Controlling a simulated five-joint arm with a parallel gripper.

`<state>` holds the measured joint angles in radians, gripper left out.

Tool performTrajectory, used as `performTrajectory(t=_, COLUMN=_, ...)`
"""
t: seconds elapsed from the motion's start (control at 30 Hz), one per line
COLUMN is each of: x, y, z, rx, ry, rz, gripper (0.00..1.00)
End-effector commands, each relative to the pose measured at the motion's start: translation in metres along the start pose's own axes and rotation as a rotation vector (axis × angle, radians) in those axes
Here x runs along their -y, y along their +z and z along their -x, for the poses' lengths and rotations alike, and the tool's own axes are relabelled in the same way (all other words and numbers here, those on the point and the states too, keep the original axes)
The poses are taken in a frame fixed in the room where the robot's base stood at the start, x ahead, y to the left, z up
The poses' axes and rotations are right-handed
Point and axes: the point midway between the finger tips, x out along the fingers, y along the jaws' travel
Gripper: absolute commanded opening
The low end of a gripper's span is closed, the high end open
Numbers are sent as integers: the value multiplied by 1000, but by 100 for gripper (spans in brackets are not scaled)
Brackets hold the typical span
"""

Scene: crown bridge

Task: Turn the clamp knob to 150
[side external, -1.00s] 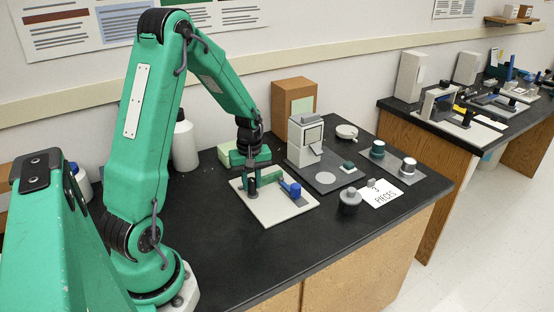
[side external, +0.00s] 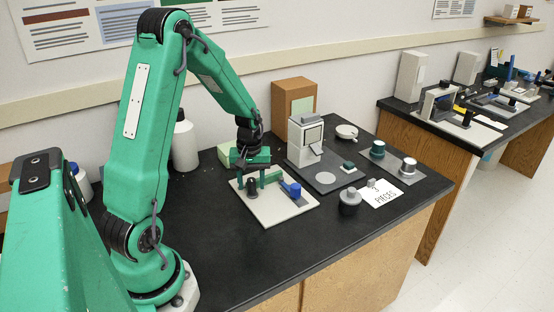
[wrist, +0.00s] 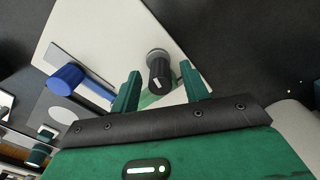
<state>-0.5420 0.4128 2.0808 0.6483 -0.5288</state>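The clamp knob (wrist: 160,70) is a dark upright cylinder with a white mark on its end, on a pale baseplate (wrist: 85,22). It also shows in the side view (side external: 252,188), below my gripper (side external: 251,178). In the wrist view my gripper (wrist: 161,82) has its two green fingers well apart, one on each side of the knob, with gaps between. It is open and holds nothing. A blue cylinder (wrist: 65,78) stands on the same plate, to the left in the wrist view and to the right in the side view (side external: 292,189). I cannot read any number scale.
A grey and white device (side external: 305,138) stands behind the plate to the right. A grey weight-like piece (side external: 349,201) and a "3 pieces" card (side external: 382,193) lie right of the plate. A white bottle (side external: 184,145) stands behind my arm. The front of the black bench is clear.

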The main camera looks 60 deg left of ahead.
Motion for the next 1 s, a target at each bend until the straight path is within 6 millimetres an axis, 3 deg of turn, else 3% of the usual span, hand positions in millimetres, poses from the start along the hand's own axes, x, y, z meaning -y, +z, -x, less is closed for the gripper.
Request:
performTrajectory(t=0.47, x=0, y=-1, z=8, rx=-2, ry=1, rz=1, gripper=45)
performTrajectory(t=1.0, x=0, y=0, z=69, rx=-2, ry=1, rz=0, gripper=45)
